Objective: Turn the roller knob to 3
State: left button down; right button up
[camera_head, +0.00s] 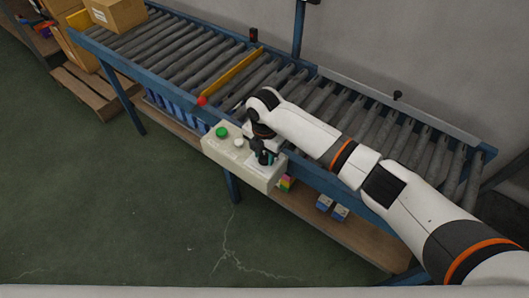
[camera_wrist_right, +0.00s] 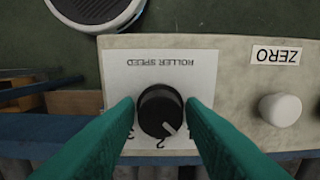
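The black roller knob (camera_wrist_right: 160,112) sits on a white plate (camera_wrist_right: 190,70) marked ROLLER SPEED, which reads upside down in the right wrist view. Its white pointer aims down and to the right, to the right of the "2" (camera_wrist_right: 160,145) in the picture. Part of another mark, perhaps the 3, shows beside the left finger. My right gripper (camera_wrist_right: 160,104) is open, with one teal finger on each side of the knob and narrow gaps between. In the head view my right gripper (camera_head: 264,156) is over the control box's right end and hides the knob. My left gripper is not in view.
The pale control box (camera_head: 220,153) has a green button (camera_head: 221,132) and a white button (camera_head: 239,143), which shows beside a ZERO label (camera_wrist_right: 280,110). A red button (camera_head: 202,100) is nearby. The roller conveyor (camera_head: 190,50) runs behind, with a cardboard box (camera_head: 117,14) at its far left.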

jog(key=c, duration=0.5)
jog(key=shift+r+m+p, duration=0.2)
jog(key=shift+m+p, duration=0.4)
jog(key=shift+p, duration=0.1)
jog(key=shift+m+p, duration=1.1)
jog(key=m+p, duration=0.3)
jog(key=m, duration=0.1)
jog(key=shift+m, duration=0.3)
jog(key=m+p, duration=0.3)
jog(key=m, duration=0.2)
jog(key=shift+f+m+p, duration=0.1)
jog(key=shift+m+p, duration=0.7)
jog(key=shift+m, duration=1.6)
jog(key=o, duration=1)
jog(key=shift+c, duration=0.2)
